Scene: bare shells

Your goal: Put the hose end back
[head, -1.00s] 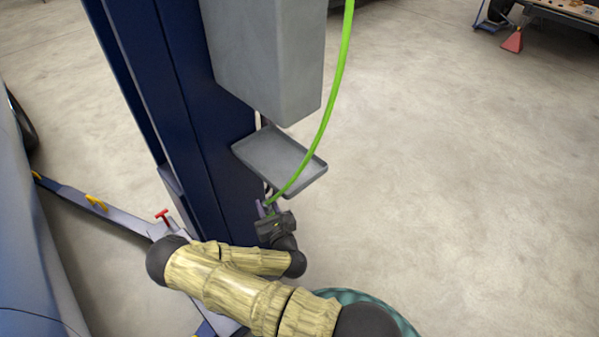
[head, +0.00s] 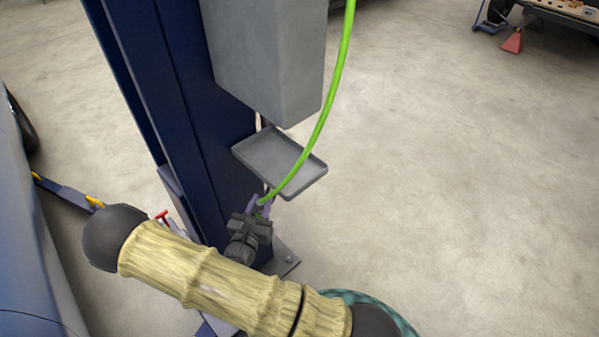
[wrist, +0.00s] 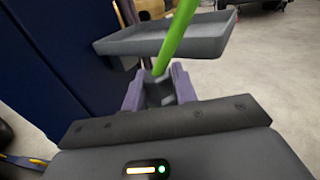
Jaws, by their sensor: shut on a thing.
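The green hose (head: 325,125) hangs from above the top edge of the head view and curves down past the right side of the grey tray to my gripper. My gripper (head: 261,203) is shut on the hose end (wrist: 159,88), a dark grey piece between the purple fingers in the wrist view. The gripper is just below the tray and close to the blue post. In the wrist view the hose (wrist: 178,35) rises from the hose end in front of the tray. The fingers cover part of the hose end.
The grey tray (head: 268,152) is fixed to the blue post (head: 187,110), under a grey box (head: 265,60). A blue lift arm with a red T-handle (head: 162,215) lies at the post's foot. A car (head: 35,240) stands at left.

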